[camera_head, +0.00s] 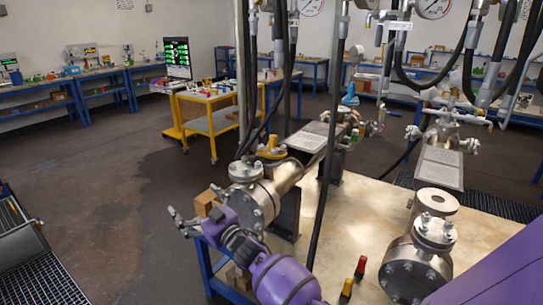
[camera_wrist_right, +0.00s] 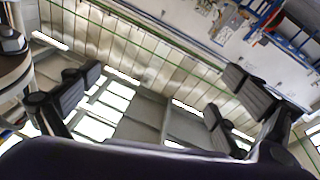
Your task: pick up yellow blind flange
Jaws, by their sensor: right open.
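The yellow blind flange (camera_head: 271,151) sits on top of the left metal vessel (camera_head: 285,178), just behind its flanged front end. My right gripper (camera_head: 178,218) is to the left of the vessel's front end, in front of and to the left of the yellow flange and apart from it. Its fingers are spread and hold nothing. In the right wrist view the open fingers (camera_wrist_right: 155,108) show black pads on both sides, with the ceiling and wall between them. The yellow flange cannot be made out in that view. My left gripper is not in view.
A second flanged vessel (camera_head: 420,248) stands on the right of the beige table (camera_head: 370,215). Red and yellow-black small items (camera_head: 360,268) stand near the front. A yellow cart (camera_head: 212,125) is behind; the floor at left is clear.

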